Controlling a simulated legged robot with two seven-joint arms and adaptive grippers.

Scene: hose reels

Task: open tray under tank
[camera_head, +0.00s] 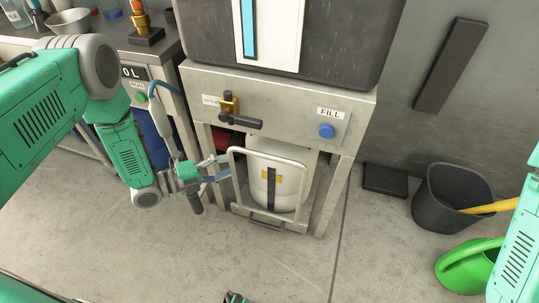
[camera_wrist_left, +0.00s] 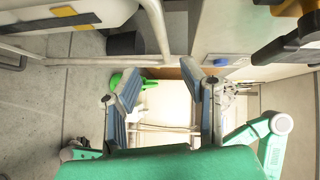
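The dark tank (camera_head: 330,35) stands on a grey metal stand. Under it, a low tray (camera_head: 296,226) with a dark front handle (camera_head: 265,225) carries a white rounded container (camera_head: 283,180). A pale metal bar frame (camera_head: 302,161) rises in front of the container. The frame's bar also shows in the left wrist view (camera_wrist_left: 158,28). My left gripper (camera_head: 228,167) is beside the frame's left upright; its fingers are apart in the left wrist view (camera_wrist_left: 165,90), with no object clearly held. Contact with the frame cannot be told. My right gripper is not clearly identifiable.
A brass tap with a dark lever (camera_head: 240,121) and a blue FILL button (camera_head: 326,131) sit on the stand. A dark bin (camera_head: 451,198) and green watering can (camera_head: 468,265) stand at the right. The concrete floor before the tray is mostly clear.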

